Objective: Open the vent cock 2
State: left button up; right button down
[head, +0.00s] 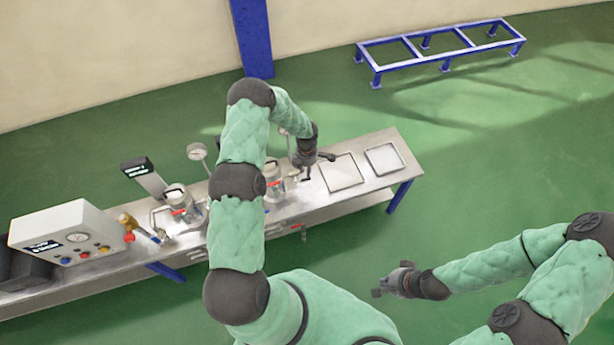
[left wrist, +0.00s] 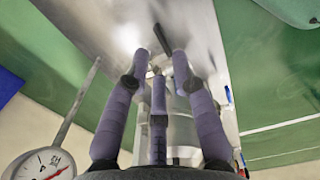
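The lever also shows beside the gripper in the head view (head: 326,156). I cannot tell whether the fingers touch it. My right gripper (head: 392,284) hangs over the floor, away from the bench; its fingers are too small to judge.
A pressure gauge (left wrist: 46,165) on a stem stands close beside my left gripper. Another vessel (head: 181,207), a gauge (head: 197,152), a small display (head: 138,167) and a control box (head: 66,232) stand further left. Two square plates (head: 342,173) (head: 384,158) lie at the bench's right end.

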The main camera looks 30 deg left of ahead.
aim_at(306, 179)
pick_arm(q)
notch_tip(306, 179, down, 6)
jog(key=shift+r+b, duration=0.15)
jog(key=shift+b, duration=0.4)
grip_shut()
